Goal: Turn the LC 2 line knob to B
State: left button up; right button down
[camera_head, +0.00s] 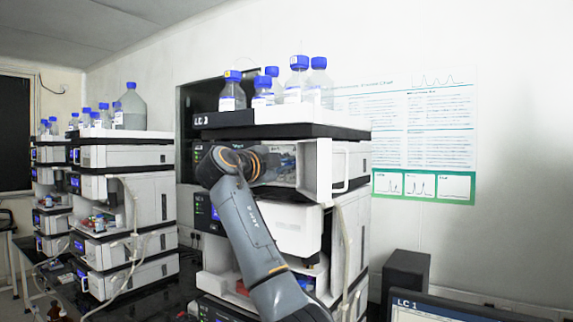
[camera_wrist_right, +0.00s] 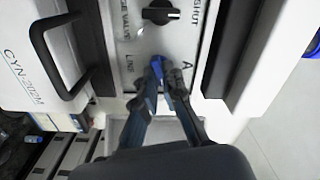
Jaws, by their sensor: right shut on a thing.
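The blue line knob (camera_wrist_right: 156,66) sits on a white panel (camera_wrist_right: 140,45) in the right wrist view, between the printed words LINE and A. My right gripper (camera_wrist_right: 166,77) is shut on this knob, with its two fingers on either side of it. I cannot tell which letter the knob points to, and no B shows. In the head view my right arm reaches into the upper module of the near column stack (camera_head: 300,130), whose label is small and looks like LC 3. The fingertips and the knob are hidden there. My left gripper is not in view.
A black knob (camera_wrist_right: 160,12) marked SHUT sits near the line knob. A black handle (camera_wrist_right: 62,62) and a white open door (camera_head: 325,170) flank the panel. Blue-capped bottles (camera_head: 298,78) stand on top. More stacks (camera_head: 125,200) are left, and a monitor (camera_head: 430,308) is lower right.

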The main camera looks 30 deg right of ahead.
jog(key=shift+f+m, duration=0.15)
jog(key=shift+m, duration=1.55)
jog(key=shift+f, duration=0.1)
jog(key=c, duration=1.7)
grip_release()
jog(key=shift+c, duration=0.2)
jog(key=shift+a, duration=0.1)
jog(key=v, duration=1.2)
jog(key=shift+w, duration=0.1)
